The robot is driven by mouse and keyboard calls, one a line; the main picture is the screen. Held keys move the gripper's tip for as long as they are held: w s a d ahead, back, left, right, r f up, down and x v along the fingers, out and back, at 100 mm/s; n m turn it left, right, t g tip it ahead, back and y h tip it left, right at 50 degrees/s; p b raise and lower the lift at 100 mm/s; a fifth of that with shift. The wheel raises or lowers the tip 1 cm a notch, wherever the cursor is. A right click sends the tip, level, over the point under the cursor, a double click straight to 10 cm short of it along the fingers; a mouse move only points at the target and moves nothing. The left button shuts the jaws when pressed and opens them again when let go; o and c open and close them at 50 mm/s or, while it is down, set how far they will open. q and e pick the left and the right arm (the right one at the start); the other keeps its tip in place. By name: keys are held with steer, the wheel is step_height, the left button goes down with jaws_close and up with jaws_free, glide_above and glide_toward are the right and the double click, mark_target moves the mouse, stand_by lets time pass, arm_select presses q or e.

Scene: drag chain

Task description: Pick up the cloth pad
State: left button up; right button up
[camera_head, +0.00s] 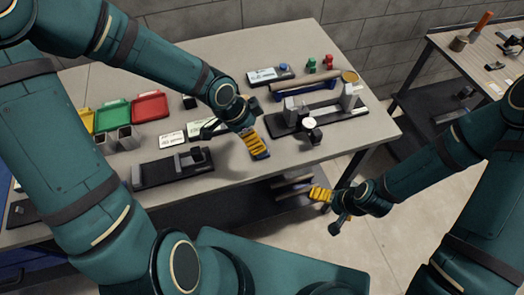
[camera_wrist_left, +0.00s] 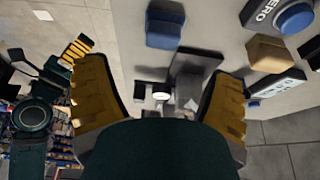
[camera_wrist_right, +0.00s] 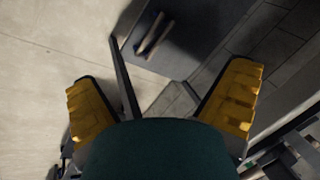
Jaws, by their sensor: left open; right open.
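A small blue pad, which looks like the cloth pad (camera_head: 263,155), lies on the table near its front edge. It also shows in the left wrist view (camera_wrist_left: 165,26) as a soft-edged blue block, ahead of the fingers. My left gripper (camera_head: 252,138) is open and empty, pointing down close over the pad, and partly hides it in the head view. I cannot tell whether they touch. My right gripper (camera_head: 320,193) is open and empty, in front of the table edge over the floor; its yellow fingers (camera_wrist_right: 160,100) are wide apart.
A dark fixture with grey blocks (camera_head: 318,112) stands right of the pad. Another black fixture (camera_head: 172,170) is to the left. Green and red trays (camera_head: 150,106) lie at the left. A plate with a blue button (camera_head: 270,75) is behind. A lower shelf holds rods (camera_wrist_right: 152,36).

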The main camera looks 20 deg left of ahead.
arm_select(q)
steer(key=b+x, duration=0.1)
steer(key=x, duration=0.1)
steer(key=shift+w+d+f, duration=0.1)
steer(key=shift+f, duration=0.2)
steer(key=x, duration=0.1)
steer(key=b+x, duration=0.2)
steer(key=x, duration=0.1)
steer(key=shift+a+f, duration=0.2)
steer(key=shift+a, duration=0.05)
steer(key=shift+w+d+f+b, duration=0.1)
steer(key=shift+d+f+b, duration=0.05)
steer(key=shift+f+b, duration=0.25)
steer(key=shift+c, duration=0.7)
steer(key=c, duration=1.1)
arm_select(e)
steer(key=f, duration=0.1)
steer(key=s+f, duration=0.1)
steer(key=f, duration=0.2)
steer(key=shift+s+a+f, duration=0.1)
steer(key=shift+s+a, duration=0.05)
steer(key=shift+s, duration=0.1)
